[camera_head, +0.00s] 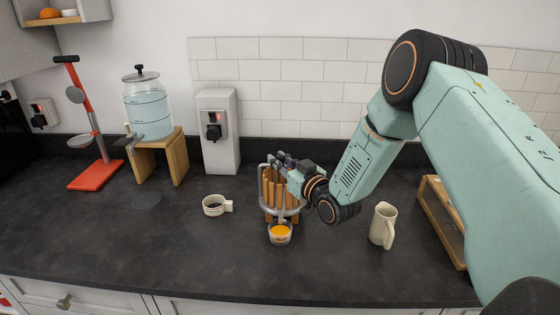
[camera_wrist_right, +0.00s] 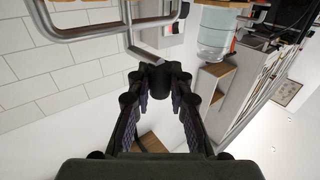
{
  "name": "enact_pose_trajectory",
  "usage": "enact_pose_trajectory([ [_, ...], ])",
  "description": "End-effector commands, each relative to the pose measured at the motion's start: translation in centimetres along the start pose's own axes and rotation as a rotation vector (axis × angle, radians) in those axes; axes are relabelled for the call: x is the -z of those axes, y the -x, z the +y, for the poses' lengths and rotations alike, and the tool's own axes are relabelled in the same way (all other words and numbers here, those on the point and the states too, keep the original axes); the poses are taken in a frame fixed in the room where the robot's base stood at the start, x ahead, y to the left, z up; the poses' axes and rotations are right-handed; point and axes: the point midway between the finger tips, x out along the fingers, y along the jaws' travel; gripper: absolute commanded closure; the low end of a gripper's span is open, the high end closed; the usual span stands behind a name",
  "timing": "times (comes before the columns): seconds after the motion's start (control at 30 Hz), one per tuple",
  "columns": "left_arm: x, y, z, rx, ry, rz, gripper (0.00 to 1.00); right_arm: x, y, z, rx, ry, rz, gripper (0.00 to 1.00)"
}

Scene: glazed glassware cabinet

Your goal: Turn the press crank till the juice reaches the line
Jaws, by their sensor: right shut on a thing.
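The press (camera_head: 269,190), with upright wooden slats in a grey metal frame, stands on the dark counter. A small clear glass (camera_head: 280,239) with orange juice in it sits at the front foot of the press. The line on the glass is too small to make out. My right gripper (camera_head: 281,163) is at the top of the press, partly hiding it. In the wrist view my right gripper (camera_wrist_right: 159,76) has its fingertips closed together on the grey metal crank (camera_wrist_right: 143,51). My left gripper is not in view.
A white cup (camera_head: 213,206) stands left of the press and a cream jug (camera_head: 381,225) stands right of it. A wooden rack (camera_head: 439,222) is further right. A water dispenser (camera_head: 149,112), a grey socket post (camera_head: 218,155) and a red stand (camera_head: 96,175) are at the back left.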

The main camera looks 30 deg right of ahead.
Motion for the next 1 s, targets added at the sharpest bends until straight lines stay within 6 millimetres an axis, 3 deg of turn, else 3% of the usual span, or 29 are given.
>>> enact_pose_trajectory([
  [1.0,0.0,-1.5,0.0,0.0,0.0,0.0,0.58,0.1,-0.6,-0.7,-0.123,0.003,0.005,1.0],
])
